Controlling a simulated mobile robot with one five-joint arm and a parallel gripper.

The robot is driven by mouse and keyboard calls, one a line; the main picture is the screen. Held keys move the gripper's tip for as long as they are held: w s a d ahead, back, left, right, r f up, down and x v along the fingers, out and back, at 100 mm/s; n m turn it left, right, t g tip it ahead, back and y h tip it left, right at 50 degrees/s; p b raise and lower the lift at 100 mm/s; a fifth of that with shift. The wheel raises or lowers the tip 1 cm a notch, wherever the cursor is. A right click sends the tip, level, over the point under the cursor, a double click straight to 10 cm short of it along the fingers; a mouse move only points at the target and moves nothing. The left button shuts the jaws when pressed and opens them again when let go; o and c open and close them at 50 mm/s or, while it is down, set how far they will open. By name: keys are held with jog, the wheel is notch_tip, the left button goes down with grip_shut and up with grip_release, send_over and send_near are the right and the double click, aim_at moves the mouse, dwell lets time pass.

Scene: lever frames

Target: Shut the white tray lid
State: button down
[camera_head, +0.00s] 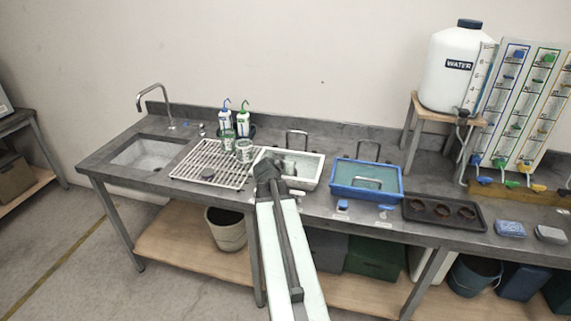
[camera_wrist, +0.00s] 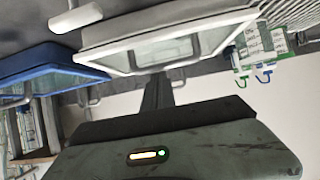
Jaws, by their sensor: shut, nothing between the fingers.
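The white tray (camera_head: 318,172) stands on the bench in the middle of the head view. Its lid (camera_head: 305,163) looks like a greyish see-through panel with a wire handle. The wrist view shows the lid's white frame (camera_wrist: 122,62) and window from close by, at a slant. I cannot tell how far the lid is raised. My gripper (camera_head: 267,163) is shut and empty at the tray's left front, covering part of it. In the wrist view my gripper (camera_wrist: 157,85) points at the tray's edge; I cannot tell whether it touches.
A blue tray (camera_head: 340,191) with a wire handle stands just right. A white drying rack (camera_head: 205,165) with cups lies left, and two wash bottles (camera_head: 226,124) stand behind it. A dark pot tray (camera_head: 420,217) is farther right. The sink (camera_head: 148,152) is at far left.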

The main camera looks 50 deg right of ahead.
jog(key=shift+s+a+f+b, duration=0.2)
jog(key=shift+a+f+b, duration=0.1)
jog(key=shift+f+b, duration=0.3)
jog(key=shift+s+a+f+b, duration=0.15)
jog(key=shift+a+f+b, duration=0.2)
jog(key=shift+f, duration=0.35)
